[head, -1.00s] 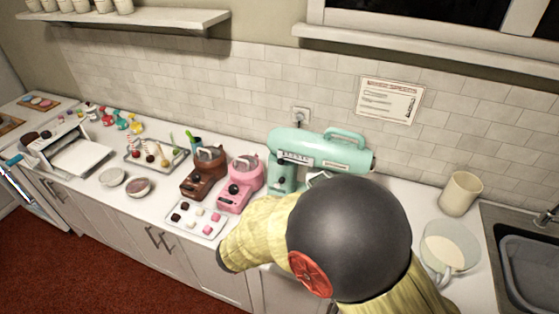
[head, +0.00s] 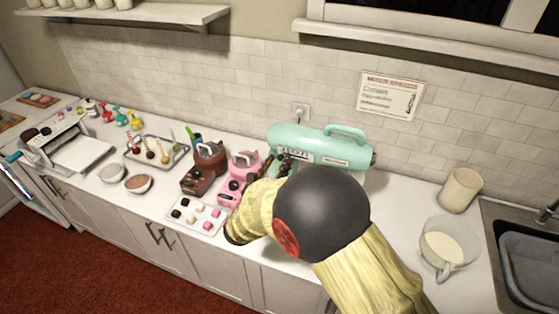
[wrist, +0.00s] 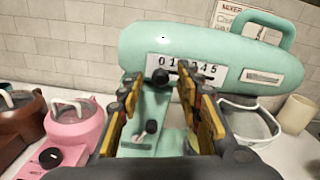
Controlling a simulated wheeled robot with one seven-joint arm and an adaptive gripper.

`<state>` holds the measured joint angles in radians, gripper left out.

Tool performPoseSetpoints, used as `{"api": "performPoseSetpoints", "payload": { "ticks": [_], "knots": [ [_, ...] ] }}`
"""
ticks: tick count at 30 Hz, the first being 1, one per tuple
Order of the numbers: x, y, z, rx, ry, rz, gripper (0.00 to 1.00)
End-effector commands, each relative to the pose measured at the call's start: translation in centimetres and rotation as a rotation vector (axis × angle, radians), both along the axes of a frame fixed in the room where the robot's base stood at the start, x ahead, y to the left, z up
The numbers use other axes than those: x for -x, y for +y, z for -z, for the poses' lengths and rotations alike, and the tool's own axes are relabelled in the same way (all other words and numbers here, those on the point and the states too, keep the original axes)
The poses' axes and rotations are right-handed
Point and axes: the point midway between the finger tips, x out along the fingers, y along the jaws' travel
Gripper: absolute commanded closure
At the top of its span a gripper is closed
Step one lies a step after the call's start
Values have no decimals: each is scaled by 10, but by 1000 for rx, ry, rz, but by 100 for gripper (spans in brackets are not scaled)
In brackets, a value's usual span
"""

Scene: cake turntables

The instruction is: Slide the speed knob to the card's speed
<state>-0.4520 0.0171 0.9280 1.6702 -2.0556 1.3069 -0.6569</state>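The mint-green stand mixer (head: 345,150) stands against the tiled wall; its head fills the upper wrist view (wrist: 240,50). A white number strip (wrist: 206,70) on its side carries digits from 0 to 5. A black-tipped lever (wrist: 151,127) is on the mixer's base. My gripper (wrist: 165,95) is open, its fingers spread in front of and just below the strip, with nothing between them. The card (head: 390,95) on the wall is headed mixer speeds; its smaller lines are hard to read.
A tray of sweets (head: 197,215) lies in front. A glass jug (head: 447,245) and a cream canister (head: 460,190) stand at right near the sink.

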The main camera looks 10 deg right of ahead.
Motion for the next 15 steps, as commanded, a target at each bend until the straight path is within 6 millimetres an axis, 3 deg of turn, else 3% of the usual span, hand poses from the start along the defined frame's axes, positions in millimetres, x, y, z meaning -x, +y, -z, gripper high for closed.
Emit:
{"api": "performPoseSetpoints", "payload": {
  "ticks": [6,15],
  "knots": [
    [-11,-8,0,1,1,0,65],
    [-12,-8,0,0,0,0,68]
  ]
}}
